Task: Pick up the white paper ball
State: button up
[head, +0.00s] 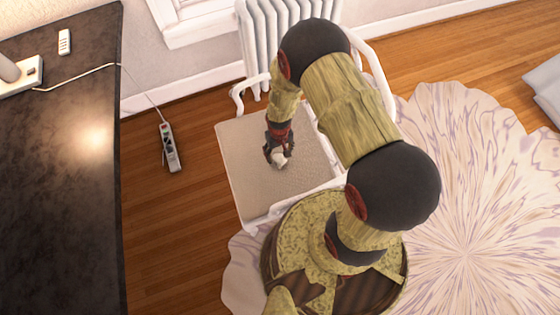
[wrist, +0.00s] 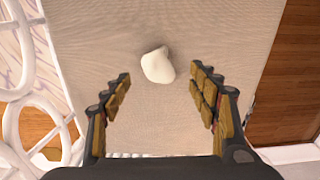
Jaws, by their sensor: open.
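The white paper ball (wrist: 158,65) lies on the beige seat of a white chair (wrist: 210,25). In the wrist view it is just beyond my fingertips and roughly midway between them. In the head view the ball (head: 279,159) shows as a small pale lump at the end of my gripper (head: 276,158), over the chair seat (head: 240,170). My gripper (wrist: 160,80) is open, with its fingers wide apart on either side and nothing between them. The fingers do not appear to touch the ball. The height of the fingertips above the seat is hard to tell.
The chair's white armrests (head: 237,92) curve up beside the seat. A white radiator (head: 262,50) stands behind it. A dark table (head: 60,190) fills the left side. A power strip (head: 170,147) lies on the wooden floor. A round patterned rug (head: 475,180) lies at the right.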

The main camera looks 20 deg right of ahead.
aim_at(280, 158)
jog(key=f+b, duration=0.1)
jog(key=f, duration=0.2)
jog(key=f+b, duration=0.2)
jog(key=f, duration=0.2)
jog(key=shift+w+d+f+b, duration=0.1)
jog(key=shift+d+f+b, duration=0.1)
jog(key=shift+b, duration=0.1)
jog(key=c, duration=0.8)
